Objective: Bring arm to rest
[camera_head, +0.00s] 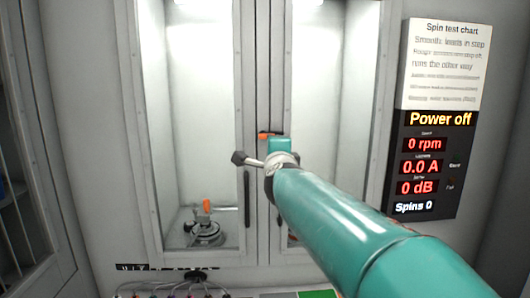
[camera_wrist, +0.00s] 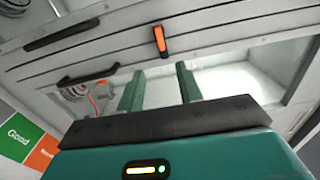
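My teal arm (camera_head: 345,220) reaches from the lower right of the head view toward the cabinet doors. My gripper shows in the wrist view (camera_wrist: 159,70), with its two teal fingers apart and nothing between them. In the head view, the wrist hides most of it in front of the door seam. The hub motor (camera_head: 205,234), a round metal unit with an orange part, sits behind the left glass door. An orange latch (camera_head: 268,134) lies across the seam, just above the wrist; it also shows beyond the fingertips in the wrist view (camera_wrist: 159,40).
The tall cabinet doors look shut, with a dark handle (camera_head: 247,199) on the left one. The display panel (camera_head: 428,165) at right reads "Power off", 0 rpm and Spins 0, below a spin test chart (camera_head: 445,62). A green "Good" patch (camera_wrist: 18,138) shows at the wrist view's left.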

